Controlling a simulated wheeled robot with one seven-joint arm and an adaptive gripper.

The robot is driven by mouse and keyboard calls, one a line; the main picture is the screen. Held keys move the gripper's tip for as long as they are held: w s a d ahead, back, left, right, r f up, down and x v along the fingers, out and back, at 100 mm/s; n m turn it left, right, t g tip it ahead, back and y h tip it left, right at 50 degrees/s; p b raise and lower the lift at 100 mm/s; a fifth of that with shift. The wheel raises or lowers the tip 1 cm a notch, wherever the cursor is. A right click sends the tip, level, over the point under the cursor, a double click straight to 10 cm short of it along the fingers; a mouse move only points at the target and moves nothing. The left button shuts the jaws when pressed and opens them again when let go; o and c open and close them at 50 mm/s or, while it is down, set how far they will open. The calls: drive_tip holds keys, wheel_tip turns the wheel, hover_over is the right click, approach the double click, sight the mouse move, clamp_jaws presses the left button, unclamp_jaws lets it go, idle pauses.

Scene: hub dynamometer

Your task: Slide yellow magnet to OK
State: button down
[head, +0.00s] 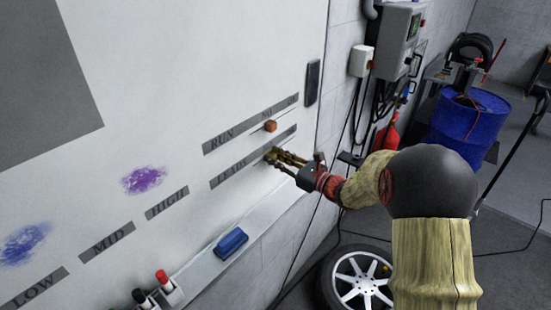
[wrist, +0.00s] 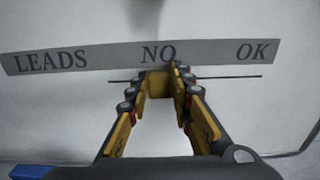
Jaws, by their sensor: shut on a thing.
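The yellow magnet (wrist: 158,85) sits on the whiteboard just below the NO mark of the LEADS strip (wrist: 90,58). My gripper (wrist: 158,92) is shut on it, with a finger on each side. The OK mark (wrist: 251,52) is to the right on the same strip. A thin dark line runs along the board below the strip, on both sides of the magnet. In the head view my gripper (head: 276,156) reaches the LEADS strip (head: 230,174) from the right, and its fingers mostly hide the magnet.
An orange magnet (head: 270,126) is on the RUN strip (head: 218,143) above. A dark object (head: 313,82) is at the board's right edge. The tray below holds a blue eraser (head: 231,243) and markers (head: 163,281). The board right of NO looks clear.

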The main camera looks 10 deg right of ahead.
sight(291, 137)
drive_tip(key=shift+w+d, duration=0.1)
drive_tip(key=w+d, duration=0.2)
drive_tip(key=d, duration=0.1)
drive_tip(key=w+d, duration=0.2)
drive_tip(key=d, duration=0.1)
drive_tip(key=w+d, duration=0.3)
drive_tip(key=shift+d, duration=0.35)
drive_tip(key=shift+w+d+r, duration=0.1)
drive_tip(key=shift+w+d, duration=0.05)
drive_tip(key=shift+d, duration=0.1)
drive_tip(key=c, duration=1.7)
unclamp_jaws()
drive_tip(key=shift+w+d, duration=0.1)
drive_tip(key=shift+o, duration=0.7)
drive_tip(key=v, duration=1.2)
